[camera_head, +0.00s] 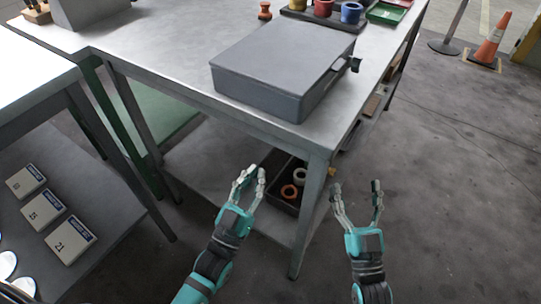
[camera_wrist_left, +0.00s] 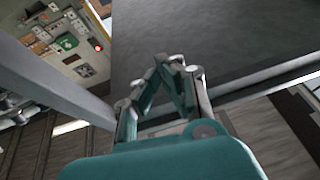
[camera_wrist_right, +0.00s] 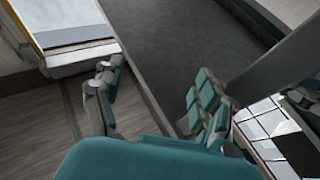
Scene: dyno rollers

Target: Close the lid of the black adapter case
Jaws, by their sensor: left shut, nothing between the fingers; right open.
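A dark grey, box-shaped case (camera_head: 283,68) lies on the metal workbench near its front right corner in the head view. Its flat lid appears down over the base. A small dark latch or handle piece (camera_head: 354,64) sticks out at its right side. My left gripper (camera_head: 254,171) is shut and empty, in front of the bench and below the top's front edge; it also shows in the left wrist view (camera_wrist_left: 176,64). My right gripper (camera_head: 356,187) is open and empty, right of the bench's front leg; it also shows in the right wrist view (camera_wrist_right: 153,78). Neither touches the case.
Behind the case stand a dark tray with coloured cups (camera_head: 322,9) and a green tray (camera_head: 386,13). A black bin (camera_head: 283,205) with rings sits on the lower shelf. A second bench (camera_head: 38,75) stands left. A traffic cone (camera_head: 490,45) stands on open floor at right.

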